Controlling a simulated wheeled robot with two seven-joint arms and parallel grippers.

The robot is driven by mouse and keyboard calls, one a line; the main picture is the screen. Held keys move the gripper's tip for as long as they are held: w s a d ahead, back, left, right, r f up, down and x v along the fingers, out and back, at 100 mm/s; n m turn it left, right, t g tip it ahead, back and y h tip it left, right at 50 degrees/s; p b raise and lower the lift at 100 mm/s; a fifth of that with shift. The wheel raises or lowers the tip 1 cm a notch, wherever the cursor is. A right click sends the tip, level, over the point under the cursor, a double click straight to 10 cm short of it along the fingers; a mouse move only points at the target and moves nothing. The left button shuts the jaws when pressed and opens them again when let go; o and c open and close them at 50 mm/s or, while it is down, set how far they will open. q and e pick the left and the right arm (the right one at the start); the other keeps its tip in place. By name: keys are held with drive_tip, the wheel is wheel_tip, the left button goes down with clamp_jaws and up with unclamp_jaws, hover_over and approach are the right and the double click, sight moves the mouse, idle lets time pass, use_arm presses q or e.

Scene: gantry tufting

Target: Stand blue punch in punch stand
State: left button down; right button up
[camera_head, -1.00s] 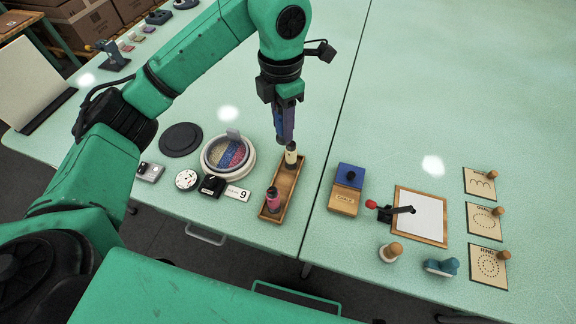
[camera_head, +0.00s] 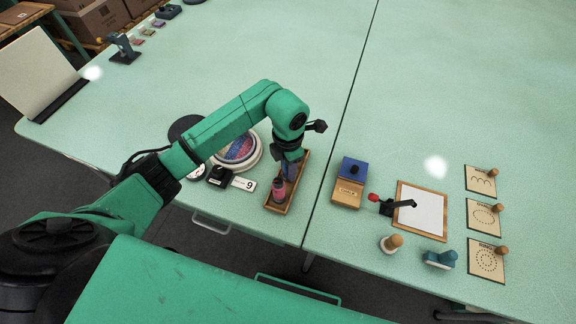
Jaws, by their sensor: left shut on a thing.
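The punch stand (camera_head: 298,184) is a narrow wooden tray left of the table seam. A pink punch (camera_head: 279,190) stands upright at its near end. My left gripper (camera_head: 290,166) is over the stand, pointing down, shut on the blue punch (camera_head: 291,172). The blue punch is only partly seen, low over the stand behind the pink punch. I cannot tell whether its lower end touches the stand. The cream punch is hidden behind my gripper. My right gripper is not in view.
To the right are a blue-topped wooden box (camera_head: 349,182) and a framed white sheet (camera_head: 421,212).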

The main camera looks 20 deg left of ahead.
use_arm(q)
drive_tip(key=c, duration=0.5)
unclamp_jaws()
drive_tip(key=shift+f, duration=0.1)
drive_tip(key=shift+r, duration=0.55)
wheel_tip(320, 180, up, 10)
drive_tip(key=shift+r+b, duration=0.25)
drive_tip(key=shift+b, duration=0.85)
drive_tip(key=shift+r, duration=0.4)
